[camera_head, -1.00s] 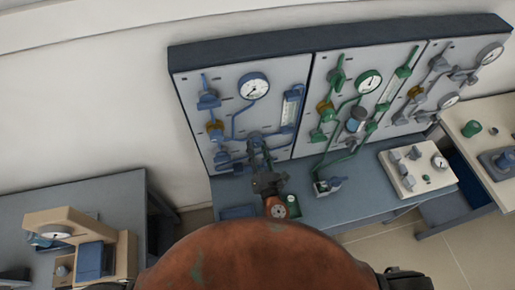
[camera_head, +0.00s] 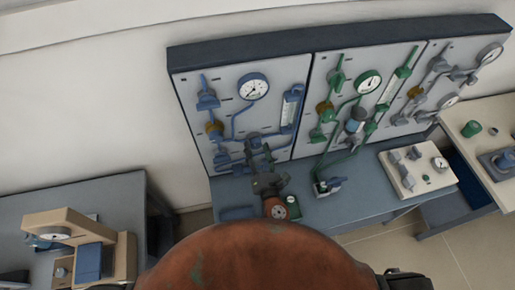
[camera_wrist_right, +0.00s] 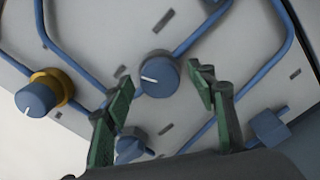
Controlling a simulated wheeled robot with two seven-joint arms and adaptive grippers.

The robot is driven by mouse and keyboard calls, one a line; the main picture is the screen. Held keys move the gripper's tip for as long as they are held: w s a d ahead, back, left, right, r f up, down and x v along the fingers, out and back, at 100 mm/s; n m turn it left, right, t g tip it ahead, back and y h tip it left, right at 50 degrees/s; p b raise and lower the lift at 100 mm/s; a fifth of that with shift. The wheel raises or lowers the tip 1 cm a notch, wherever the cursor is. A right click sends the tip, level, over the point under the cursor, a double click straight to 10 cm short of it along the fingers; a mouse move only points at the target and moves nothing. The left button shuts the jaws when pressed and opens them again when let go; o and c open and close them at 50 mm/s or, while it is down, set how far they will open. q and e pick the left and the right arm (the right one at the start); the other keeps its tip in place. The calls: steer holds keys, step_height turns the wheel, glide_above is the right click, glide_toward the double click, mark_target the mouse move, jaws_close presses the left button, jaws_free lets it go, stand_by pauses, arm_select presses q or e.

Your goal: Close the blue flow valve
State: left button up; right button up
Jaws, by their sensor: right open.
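The left panel (camera_head: 190,100) carries blue pipes, a gauge and several valves. In the right wrist view a round blue knob (camera_wrist_right: 158,75) with a white pointer line sits on a blue pipe, between and just beyond my fingertips. My right gripper (camera_wrist_right: 166,88) is open with green-padded fingers on either side of that knob; I see no contact. In the head view my right gripper (camera_head: 260,158) is at the lower right of the blue panel and partly covers the valves there. No label shows which knob is the flow valve. My left gripper is not in view.
Another blue knob with a gold collar (camera_wrist_right: 40,95) is at the left of the wrist view. A green-piped panel (camera_head: 340,75) adjoins on the right. A grey-blue bench (camera_head: 370,195) runs below.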

steer(key=s+d, duration=0.2)
steer(key=s, duration=0.9)
steer(key=shift+s+d, duration=0.15)
steer(key=shift+s, duration=0.25)
